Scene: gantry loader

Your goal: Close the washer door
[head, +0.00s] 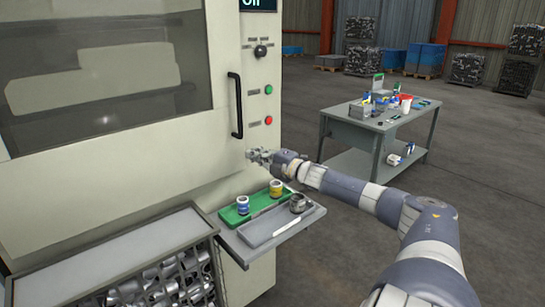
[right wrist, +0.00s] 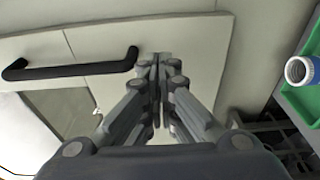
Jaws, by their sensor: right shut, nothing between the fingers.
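The washer door (head: 150,150) is a large cream panel with a dark window (head: 100,80), filling the left of the head view. Its black vertical handle (head: 236,105) is near its right edge; the handle also shows at the left of the right wrist view (right wrist: 70,69). I cannot tell whether the door is fully shut. My right gripper (head: 252,155) is below the handle, close in front of the cream panel. In the right wrist view its fingers (right wrist: 156,62) are together and empty, beside the handle's end. Contact with the panel is not clear. My left gripper is out of view.
A control strip with a green button (head: 268,89) and a red button (head: 268,120) is right of the handle. Below, a shelf holds a green tray (head: 232,217) and a grey tray (head: 262,232). A metal parts bin (head: 110,255) stands lower left. A workbench (head: 350,127) stands behind.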

